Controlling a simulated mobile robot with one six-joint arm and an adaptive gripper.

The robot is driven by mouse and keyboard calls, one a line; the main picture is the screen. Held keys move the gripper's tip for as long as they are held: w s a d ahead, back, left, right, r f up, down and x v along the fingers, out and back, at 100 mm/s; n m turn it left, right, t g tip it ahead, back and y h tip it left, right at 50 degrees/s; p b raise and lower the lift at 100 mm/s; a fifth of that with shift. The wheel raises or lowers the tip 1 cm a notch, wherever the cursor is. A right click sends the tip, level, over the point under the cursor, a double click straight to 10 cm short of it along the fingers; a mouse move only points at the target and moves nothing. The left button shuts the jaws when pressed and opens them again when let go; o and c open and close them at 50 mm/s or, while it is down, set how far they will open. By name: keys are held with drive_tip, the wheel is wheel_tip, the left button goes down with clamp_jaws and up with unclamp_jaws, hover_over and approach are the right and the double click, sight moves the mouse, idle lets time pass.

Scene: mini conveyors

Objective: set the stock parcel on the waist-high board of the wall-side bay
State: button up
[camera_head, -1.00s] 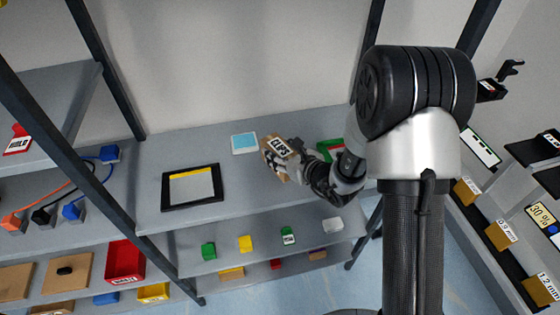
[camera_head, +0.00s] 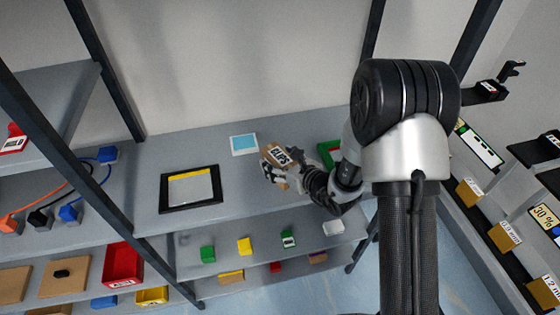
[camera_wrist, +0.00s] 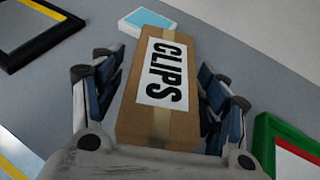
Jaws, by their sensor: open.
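The stock parcel is a brown cardboard box with a white CLIPS label (camera_head: 281,155). It stands on the grey waist-high board (camera_head: 225,145) of the wall-side bay, though its underside is hidden. In the wrist view the parcel (camera_wrist: 165,85) lies between the two fingers of my gripper (camera_wrist: 160,95). The fingers are open, with a visible gap on the left side and a narrow one on the right. My gripper (camera_head: 277,169) also shows around the parcel in the head view.
A black-framed panel (camera_head: 163,190) lies left on the board, and a light blue-and-white card (camera_head: 243,144) behind. A green-edged frame (camera_wrist: 266,140) lies close right of my gripper. Dark posts (camera_head: 105,70) bound the bay. Lower shelves hold small coloured blocks (camera_head: 245,246).

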drive_tip(key=shift+r, duration=0.1)
drive_tip(key=shift+s+d+r+p, duration=0.1)
drive_tip(key=shift+d+r+p, duration=0.1)
drive_tip(key=shift+p, duration=0.1)
drive_tip(key=p+v, duration=0.2)
drive_tip(key=v, duration=1)
drive_tip(key=s+a+r+n+g+y, duration=0.2)
drive_tip(key=s+a+r+n+g, duration=0.25)
drive_tip(key=s+r+n, duration=0.3)
drive_tip(key=s+a+r+n+g+y, duration=0.1)
drive_tip(key=s+a+r+n+g, duration=0.4)
drive_tip(key=s+n, duration=0.35)
drive_tip(key=s+d+r+n+h, duration=0.2)
drive_tip(key=s+d+n+h, duration=0.3)
drive_tip(key=s+d+n, duration=0.3)
drive_tip(key=d+r+n+t+h, duration=0.3)
drive_tip(key=d+h, duration=0.3)
drive_tip(key=d, duration=0.5)
drive_tip(key=shift+s+r+n+t, duration=0.3)
drive_tip(key=shift+r+n+t, duration=0.1)
drive_tip(key=shift+n, duration=0.3)
